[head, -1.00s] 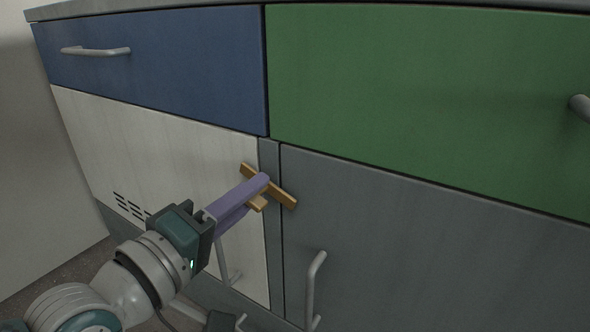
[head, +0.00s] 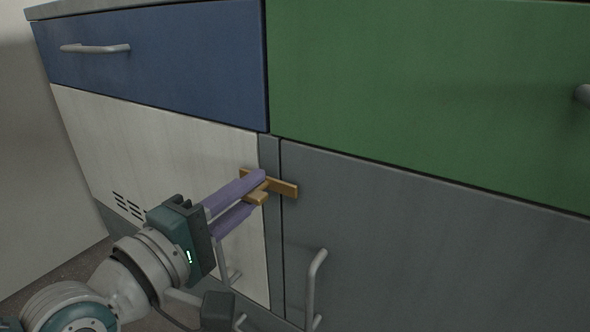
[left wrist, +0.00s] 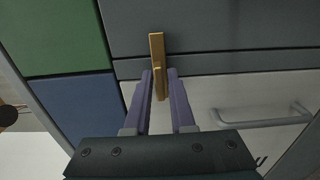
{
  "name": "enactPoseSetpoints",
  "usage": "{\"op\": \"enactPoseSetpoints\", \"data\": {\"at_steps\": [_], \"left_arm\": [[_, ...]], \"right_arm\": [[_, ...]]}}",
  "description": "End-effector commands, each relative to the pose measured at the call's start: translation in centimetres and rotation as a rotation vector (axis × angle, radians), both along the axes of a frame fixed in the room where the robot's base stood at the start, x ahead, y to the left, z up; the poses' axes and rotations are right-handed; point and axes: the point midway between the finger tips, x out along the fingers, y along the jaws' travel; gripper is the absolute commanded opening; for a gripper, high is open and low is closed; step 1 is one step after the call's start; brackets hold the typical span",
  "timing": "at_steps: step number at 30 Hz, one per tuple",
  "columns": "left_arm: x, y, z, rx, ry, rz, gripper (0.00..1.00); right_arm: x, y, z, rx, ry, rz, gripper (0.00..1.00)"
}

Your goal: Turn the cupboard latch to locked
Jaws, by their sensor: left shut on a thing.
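The cupboard latch (head: 285,188) is a brass-coloured bar with a raised grip. It lies across the grey strip between the white door (head: 150,150) and the grey door (head: 420,240), its right end over the edge of the grey door. The bar slopes slightly down to the right. My left gripper (head: 256,191) has its purple fingers shut on the latch's grip; the fingers hide part of the bar. In the left wrist view the latch (left wrist: 157,48) stands between and beyond the fingertips (left wrist: 160,75). My right gripper is not in view.
A blue drawer (head: 170,60) and a green drawer (head: 430,90) lie above the doors. Bar handles stick out from the white door, below my gripper, and from the grey door (head: 312,285). A wall stands at the left.

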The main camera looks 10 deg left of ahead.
Motion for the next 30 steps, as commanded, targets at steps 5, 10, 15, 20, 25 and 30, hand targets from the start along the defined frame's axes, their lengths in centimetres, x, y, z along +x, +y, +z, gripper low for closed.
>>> {"op": "enactPoseSetpoints", "data": {"at_steps": [5, 10, 15, 20, 25, 30], "left_arm": [[0.0, 0.0, 0.0, -0.004, 0.001, 0.000, 0.00], [0.0, 0.0, 0.0, -0.002, 0.001, 0.000, 0.29], [0.0, 0.0, 0.0, -0.001, 0.000, 0.000, 0.42], [0.0, 0.0, 0.0, -0.001, 0.000, 0.000, 0.42], [-1.2, 0.5, 0.1, 0.002, 0.005, 0.000, 0.42], [-4.4, 1.6, 0.3, 0.001, 0.006, -0.001, 0.42]], "right_arm": [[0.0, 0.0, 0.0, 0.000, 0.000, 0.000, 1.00], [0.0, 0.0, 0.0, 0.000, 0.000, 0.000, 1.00], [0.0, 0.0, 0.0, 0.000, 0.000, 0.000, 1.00], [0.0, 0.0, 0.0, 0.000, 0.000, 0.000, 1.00], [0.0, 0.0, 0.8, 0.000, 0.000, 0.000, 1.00], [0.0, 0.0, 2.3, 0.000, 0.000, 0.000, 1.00]]}}
